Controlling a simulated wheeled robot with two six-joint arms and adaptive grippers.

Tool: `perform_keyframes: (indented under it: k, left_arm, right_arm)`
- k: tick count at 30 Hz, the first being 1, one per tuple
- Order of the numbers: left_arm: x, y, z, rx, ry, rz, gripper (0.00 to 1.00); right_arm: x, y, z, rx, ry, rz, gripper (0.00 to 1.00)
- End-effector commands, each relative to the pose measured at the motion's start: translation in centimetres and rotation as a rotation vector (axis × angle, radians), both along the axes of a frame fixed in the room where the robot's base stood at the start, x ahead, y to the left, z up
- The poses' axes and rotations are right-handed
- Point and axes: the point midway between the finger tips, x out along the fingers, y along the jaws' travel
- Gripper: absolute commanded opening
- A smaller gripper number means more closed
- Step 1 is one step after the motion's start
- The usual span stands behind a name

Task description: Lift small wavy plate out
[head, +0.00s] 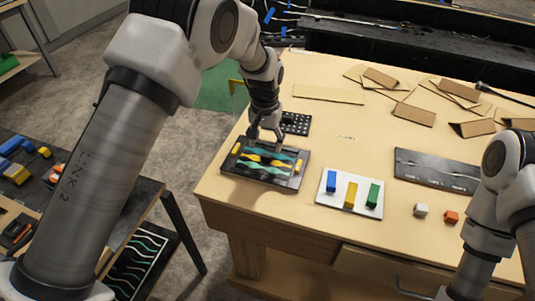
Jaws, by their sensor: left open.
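A dark rectangular panel (290,183) lies at the near left of the wooden table. Teal wavy pieces (262,166) and yellow wavy pieces (280,162) lie across it, with a small yellow block at each end. I cannot tell which wavy piece is the small wavy plate. My left gripper (266,139) points down over the far edge of the panel. It is open, with nothing visible between its fingers. Contact with the pieces cannot be made out. My right arm is at the right edge, and its gripper is outside the picture.
A black perforated block (296,123) stands behind the panel. Cardboard pieces (413,113) lie at the back right.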

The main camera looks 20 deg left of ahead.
Motion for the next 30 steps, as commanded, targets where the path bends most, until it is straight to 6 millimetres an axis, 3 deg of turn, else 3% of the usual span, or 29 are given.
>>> perform_keyframes:
  k: [4,9,14,15,20,21,30]
  left_arm:
    - [-0.2,-0.2,-2.0,0.000,0.005,0.000,0.65]
    - [-0.1,-0.2,-4.6,0.000,0.001,0.001,0.65]
    - [-0.1,-0.2,-4.8,0.000,0.000,0.000,0.65]
    - [-0.1,-0.2,-4.8,0.000,0.000,0.000,0.61]
    - [-0.1,-0.2,-4.8,0.000,0.000,0.000,0.04]
    - [-0.1,-0.2,-4.8,0.000,0.001,0.000,0.00]
    - [-0.1,-0.1,-4.8,0.000,0.001,0.000,0.00]
  right_arm:
    - [0.0,0.0,2.3,0.000,-0.001,0.000,0.39]
    - [0.1,0.0,2.7,0.000,-0.002,0.000,0.39]
    - [0.1,0.0,2.5,0.000,-0.002,0.000,0.39]
    - [0.0,0.0,2.5,0.000,-0.001,0.000,0.39]
    - [0.0,0.0,2.5,0.000,-0.001,0.000,0.39]
    - [0.0,0.0,2.5,0.000,-0.001,0.000,0.39]
    - [0.1,0.0,2.5,0.000,-0.001,0.000,0.39]
